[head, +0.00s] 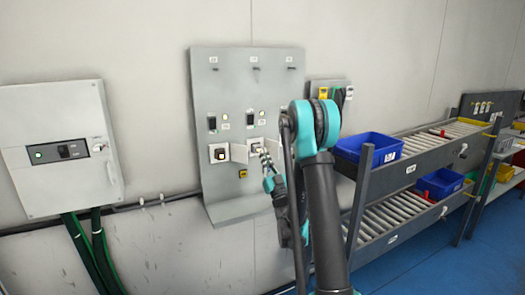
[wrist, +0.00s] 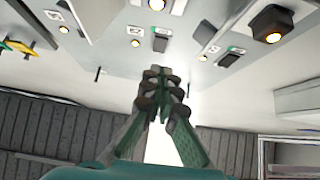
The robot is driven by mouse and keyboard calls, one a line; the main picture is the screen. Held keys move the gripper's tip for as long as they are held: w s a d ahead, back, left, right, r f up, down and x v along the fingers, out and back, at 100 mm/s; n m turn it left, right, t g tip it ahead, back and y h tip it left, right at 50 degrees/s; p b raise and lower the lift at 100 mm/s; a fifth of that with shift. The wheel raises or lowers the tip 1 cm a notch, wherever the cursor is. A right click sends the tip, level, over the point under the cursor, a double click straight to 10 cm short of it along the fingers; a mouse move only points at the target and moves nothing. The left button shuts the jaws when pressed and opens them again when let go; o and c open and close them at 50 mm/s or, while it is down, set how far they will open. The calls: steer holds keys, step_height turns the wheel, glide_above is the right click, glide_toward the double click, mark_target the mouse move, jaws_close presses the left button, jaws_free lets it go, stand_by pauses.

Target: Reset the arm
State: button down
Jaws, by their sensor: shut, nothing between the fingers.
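My arm (head: 325,205) rises from the bottom of the head view, bends at a teal joint and reaches down to my gripper (head: 265,157). The gripper is in front of the grey wall panel (head: 225,90), close to a small open box with a lit button. In the wrist view my gripper (wrist: 165,80) shows with its fingertips together and nothing held between them. Whether the fingertips touch the box cannot be told. The panel's switches and lit buttons (wrist: 157,5) show along the top of the wrist view.
A white electrical box (head: 60,145) with green cables hangs on the wall at left. At right stands a roller rack (head: 365,165) with a blue bin (head: 368,147) on its upper level and another bin (head: 440,183) below.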

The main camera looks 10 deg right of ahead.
steer(key=shift+d+h, duration=0.1)
steer(key=shift+h, duration=0.2)
steer(key=s+d+f+m+g+h, duration=0.5)
steer(key=s+d+f+g+h, duration=0.25)
steer(key=f+g, duration=0.2)
steer(key=s+a+f+g, duration=0.1)
steer(key=s+f+g, duration=0.4)
steer(key=s, duration=0.9)
steer(key=s+a+f+n+g, duration=0.1)
steer(key=s+f+g, duration=0.5)
steer(key=s, duration=0.8)
step_height(320, 180, down, 4)
steer(key=shift+s+a+r, duration=0.1)
steer(key=shift+s+a, duration=0.05)
steer(key=shift+s, duration=0.05)
